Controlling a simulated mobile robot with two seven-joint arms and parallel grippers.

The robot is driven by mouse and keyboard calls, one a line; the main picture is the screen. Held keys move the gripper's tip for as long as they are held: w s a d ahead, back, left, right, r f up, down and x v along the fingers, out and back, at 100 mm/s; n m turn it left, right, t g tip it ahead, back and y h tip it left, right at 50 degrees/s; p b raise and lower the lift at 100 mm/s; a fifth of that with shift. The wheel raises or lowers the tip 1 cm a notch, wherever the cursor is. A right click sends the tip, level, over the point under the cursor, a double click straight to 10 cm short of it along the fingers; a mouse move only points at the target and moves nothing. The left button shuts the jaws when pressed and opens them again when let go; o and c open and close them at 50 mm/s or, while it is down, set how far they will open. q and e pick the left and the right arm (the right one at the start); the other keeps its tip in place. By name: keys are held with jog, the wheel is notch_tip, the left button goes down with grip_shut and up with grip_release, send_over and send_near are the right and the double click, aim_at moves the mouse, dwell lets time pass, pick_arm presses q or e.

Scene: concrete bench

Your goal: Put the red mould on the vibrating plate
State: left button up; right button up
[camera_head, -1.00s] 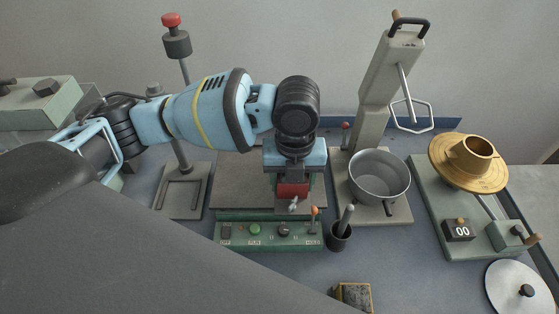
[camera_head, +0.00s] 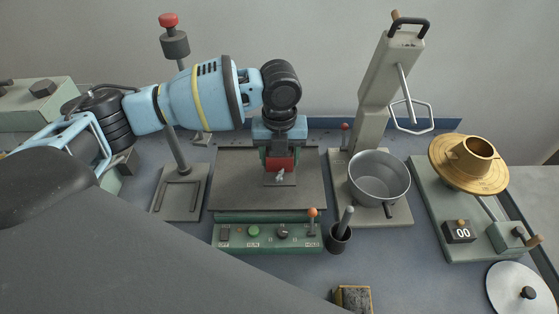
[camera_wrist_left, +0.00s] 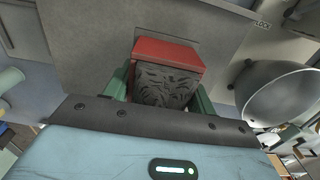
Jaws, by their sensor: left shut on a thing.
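The red mould (camera_head: 280,164) is in the jaws of my left gripper (camera_head: 280,158), over the middle of the vibrating plate (camera_head: 236,187). The plate is a flat grey-brown top on a green base. In the left wrist view the red mould (camera_wrist_left: 168,52) sits between the green fingers of my left gripper (camera_wrist_left: 160,85), with a dark, textured face showing. A small metal clamp screw shows on the mould's front in the head view. I cannot tell whether the mould touches the plate. My right gripper is not in view.
A green control panel (camera_head: 266,237) with knobs fronts the plate. A grey metal pan (camera_head: 379,177) on a stand is to the right, with a dark cup (camera_head: 338,238) in front. A brass flow table (camera_head: 468,165) is farther right. A post stand (camera_head: 180,196) is left.

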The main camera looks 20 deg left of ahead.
pick_arm(q)
jog(key=shift+f, duration=0.95)
jog(key=shift+f, duration=0.1)
jog(key=o, duration=1.6)
jog(key=shift+s+f, duration=0.1)
jog(key=shift+f, duration=0.05)
jog(key=shift+c, duration=0.2)
notch_tip(320, 180, up, 12)
